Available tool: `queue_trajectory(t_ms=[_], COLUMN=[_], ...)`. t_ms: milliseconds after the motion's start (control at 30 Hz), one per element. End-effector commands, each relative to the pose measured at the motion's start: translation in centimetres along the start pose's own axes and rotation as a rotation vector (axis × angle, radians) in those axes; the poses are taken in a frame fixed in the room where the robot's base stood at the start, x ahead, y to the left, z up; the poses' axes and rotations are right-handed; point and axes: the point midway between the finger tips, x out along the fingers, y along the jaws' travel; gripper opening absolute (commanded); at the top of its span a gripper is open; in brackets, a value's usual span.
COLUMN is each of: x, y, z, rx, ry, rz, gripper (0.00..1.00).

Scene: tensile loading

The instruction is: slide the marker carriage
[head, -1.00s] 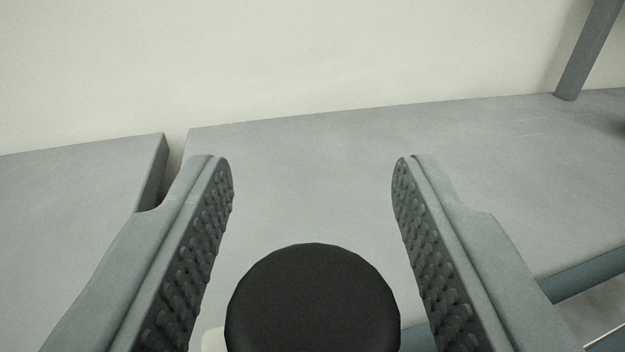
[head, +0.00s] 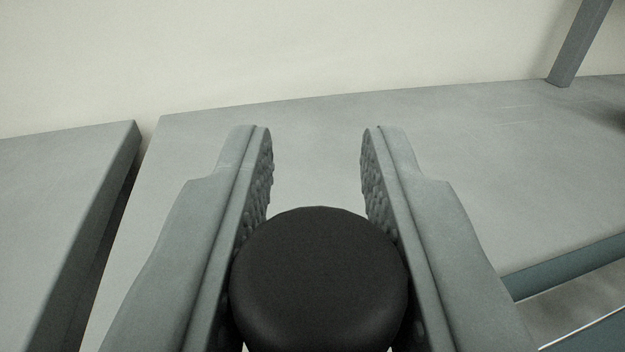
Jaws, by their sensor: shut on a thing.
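A round black knob (head: 318,282) with a flat top sits low in the middle of the head view, between the two jaws. I take it to be part of the marker carriage; the rest of the carriage is hidden below it. My gripper (head: 316,140) has its two grey, studded fingers on either side of the knob, shut on it. The fingertips reach past the knob and stay apart, with the knob between the fingers.
A grey bench top (head: 480,150) lies beyond the gripper, against a pale wall (head: 300,50). A narrow gap parts it from another grey surface (head: 50,190) at left. A grey post (head: 580,45) stands at upper right. A blue-grey rail (head: 570,268) runs at lower right.

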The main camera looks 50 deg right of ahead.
Motion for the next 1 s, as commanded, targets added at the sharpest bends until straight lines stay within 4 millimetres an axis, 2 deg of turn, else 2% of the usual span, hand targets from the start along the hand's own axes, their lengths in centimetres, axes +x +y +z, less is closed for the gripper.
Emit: queue_trajectory(t_ms=[233,267,333,367,733,867,1000], x=[0.0,0.0,0.0,0.0,-0.5,-2.0,-4.4], y=[0.0,0.0,0.0,0.0,-0.1,-0.1,-0.1], z=[0.0,0.0,0.0,0.0,0.0,-0.1,0.0], rx=[0.0,0.0,0.0,0.0,0.0,0.002,0.001], ry=[0.001,0.001,0.001,0.001,0.0,0.001,0.001], rz=[0.0,0.0,0.0,0.0,-0.001,-0.001,-0.003], gripper=[0.0,0.3,0.44,0.46,0.46,0.46,0.46])
